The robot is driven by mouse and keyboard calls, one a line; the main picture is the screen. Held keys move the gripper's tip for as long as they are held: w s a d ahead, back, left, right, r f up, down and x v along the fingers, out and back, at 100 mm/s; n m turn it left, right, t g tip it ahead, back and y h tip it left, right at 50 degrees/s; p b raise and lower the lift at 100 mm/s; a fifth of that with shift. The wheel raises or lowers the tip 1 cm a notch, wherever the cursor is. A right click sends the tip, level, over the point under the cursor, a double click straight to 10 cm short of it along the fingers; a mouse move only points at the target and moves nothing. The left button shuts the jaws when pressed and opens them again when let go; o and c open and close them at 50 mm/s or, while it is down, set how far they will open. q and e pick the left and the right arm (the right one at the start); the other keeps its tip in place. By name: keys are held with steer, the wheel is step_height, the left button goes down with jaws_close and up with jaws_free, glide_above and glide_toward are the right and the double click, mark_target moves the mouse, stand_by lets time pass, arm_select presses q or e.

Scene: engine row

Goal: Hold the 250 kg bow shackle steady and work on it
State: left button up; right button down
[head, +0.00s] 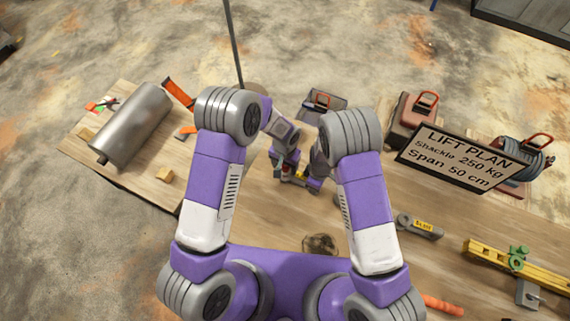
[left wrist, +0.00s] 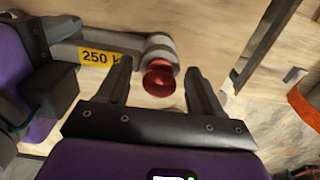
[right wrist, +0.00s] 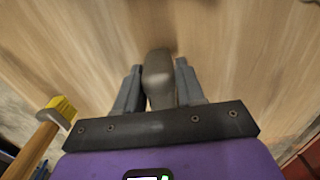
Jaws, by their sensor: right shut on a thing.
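The 250 kg bow shackle is grey with a yellow "250 k" label (left wrist: 97,57) in the left wrist view. Its red pin head (left wrist: 159,78) faces my left gripper (left wrist: 160,85). The left fingers are open, one on each side of the pin head, with gaps. My right gripper (right wrist: 160,88) is shut on a rounded grey part of the shackle (right wrist: 158,75). In the head view both grippers meet at mid table, the left one (head: 281,163) showing best. My arms and grippers hide most of the shackle there.
A sign (head: 458,160) reads "LIFT PLAN, Shackle 250 kg, Span 50 cm". Another grey piece with a yellow label (head: 422,225) lies right of my right arm. A yellow beam (head: 490,250) lies at the right, a metal cylinder (head: 135,122) at the left. A yellow-headed tool (right wrist: 60,108) shows beside my right gripper.

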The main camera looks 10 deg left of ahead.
arm_select(q)
steer(key=shift+r, duration=0.1)
step_height(320, 180, up, 12)
stand_by(0.5)
arm_select(e)
steer(key=c, duration=0.6)
jaws_free()
